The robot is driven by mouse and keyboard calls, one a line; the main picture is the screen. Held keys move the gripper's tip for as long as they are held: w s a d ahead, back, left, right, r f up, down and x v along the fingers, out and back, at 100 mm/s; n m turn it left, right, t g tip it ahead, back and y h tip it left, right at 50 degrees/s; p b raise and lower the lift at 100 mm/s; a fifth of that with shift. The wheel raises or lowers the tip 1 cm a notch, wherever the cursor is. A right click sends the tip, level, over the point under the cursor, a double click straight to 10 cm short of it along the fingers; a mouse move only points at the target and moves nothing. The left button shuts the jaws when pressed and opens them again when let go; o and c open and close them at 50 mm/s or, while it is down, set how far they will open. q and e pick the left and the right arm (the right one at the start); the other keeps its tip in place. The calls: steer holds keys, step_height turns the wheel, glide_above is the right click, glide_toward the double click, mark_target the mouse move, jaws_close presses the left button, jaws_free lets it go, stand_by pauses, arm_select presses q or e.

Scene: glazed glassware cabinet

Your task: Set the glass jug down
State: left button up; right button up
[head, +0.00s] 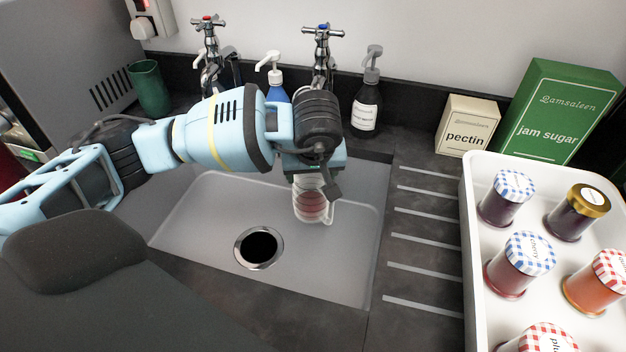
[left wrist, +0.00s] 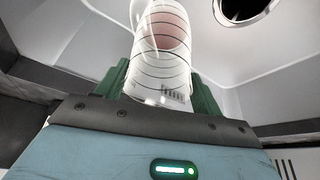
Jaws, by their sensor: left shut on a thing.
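The glass jug (head: 312,204) is clear with dark measuring lines and a reddish tint inside. It hangs below my left gripper (head: 308,178), over the right part of the grey sink (head: 195,222), right of the drain hole (head: 259,248). In the left wrist view the jug (left wrist: 160,45) sits between the two green fingers of my left gripper (left wrist: 160,85), which is shut on it. The wrist and gripper hide the jug's top in the head view. I cannot tell whether its base touches the sink. My right gripper is not in view.
A ribbed drainer (head: 425,235) lies right of the sink, bare of objects. Beyond it stands a white tray (head: 467,230) with several jam jars. Two taps (head: 322,55), pump bottles (head: 367,100), a green cup (head: 149,88), a pectin box (head: 468,125) and a jam sugar box (head: 555,112) line the back.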

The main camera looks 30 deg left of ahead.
arm_select(q)
steer(key=shift+w, duration=0.2)
steer(key=shift+x, duration=1.75)
steer(key=shift+s+d+f, duration=0.2)
steer(key=shift+d+f, duration=0.05)
steer(key=shift+f, duration=0.05)
steer(key=o, duration=1.5)
steer(key=shift+r, duration=0.25)
steer(key=p+v, duration=0.1)
steer(key=v, duration=1)
steer(key=shift+s+d+r, duration=0.1)
steer(key=shift+s+r, duration=0.05)
steer(key=shift+r, duration=0.2)
